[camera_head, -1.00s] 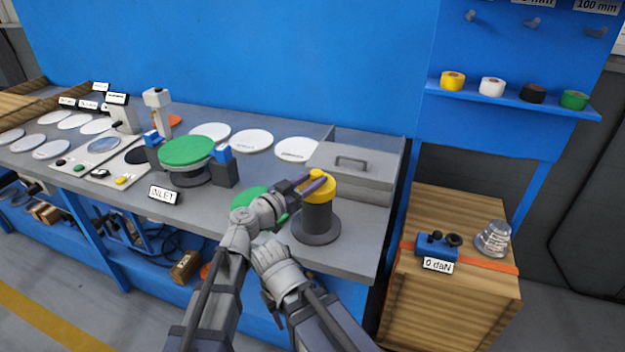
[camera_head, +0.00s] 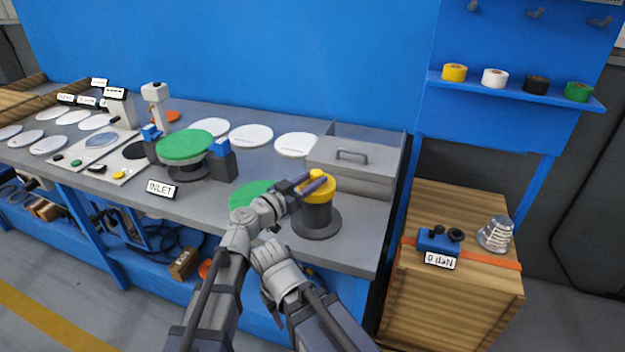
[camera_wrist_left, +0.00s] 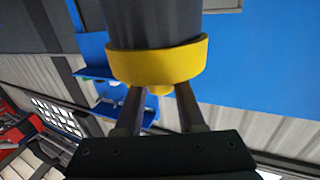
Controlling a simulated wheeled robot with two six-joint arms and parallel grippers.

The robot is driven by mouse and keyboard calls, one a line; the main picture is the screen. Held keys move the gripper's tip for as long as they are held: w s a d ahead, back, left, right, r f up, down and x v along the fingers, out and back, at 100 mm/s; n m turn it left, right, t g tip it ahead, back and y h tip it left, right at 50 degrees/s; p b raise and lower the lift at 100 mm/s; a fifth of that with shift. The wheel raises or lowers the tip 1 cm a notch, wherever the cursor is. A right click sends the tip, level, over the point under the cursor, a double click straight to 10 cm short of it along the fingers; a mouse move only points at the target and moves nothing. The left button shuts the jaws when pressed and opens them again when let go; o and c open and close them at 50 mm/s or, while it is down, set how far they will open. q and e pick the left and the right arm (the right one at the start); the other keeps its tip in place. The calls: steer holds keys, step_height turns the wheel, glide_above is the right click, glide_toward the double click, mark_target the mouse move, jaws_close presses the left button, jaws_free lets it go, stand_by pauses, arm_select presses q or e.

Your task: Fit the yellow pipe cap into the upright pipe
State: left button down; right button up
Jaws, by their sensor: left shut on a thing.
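The yellow pipe cap (camera_head: 321,191) is at the top of the dark grey upright pipe (camera_head: 317,215), which stands on a round flange on the bench. My left gripper (camera_head: 316,180) is shut on the knob on top of the cap. In the left wrist view the cap's yellow rim (camera_wrist_left: 158,65) meets the pipe (camera_wrist_left: 152,25) with no visible gap, and the fingers (camera_wrist_left: 160,98) are on either side of the knob. How deep the cap sits inside is hidden.
A grey lidded box (camera_head: 352,167) stands close behind the pipe. A green disc (camera_head: 250,195) lies left of it, partly behind my arm. A green-topped fixture (camera_head: 187,146) and white discs (camera_head: 251,135) are farther left. The bench's right edge is near the pipe.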

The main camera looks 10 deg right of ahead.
arm_select(q)
steer(key=shift+f+b, duration=0.4)
steer(key=shift+f, duration=0.1)
steer(key=shift+c, duration=2.2)
jaws_free()
steer(key=v, duration=0.8)
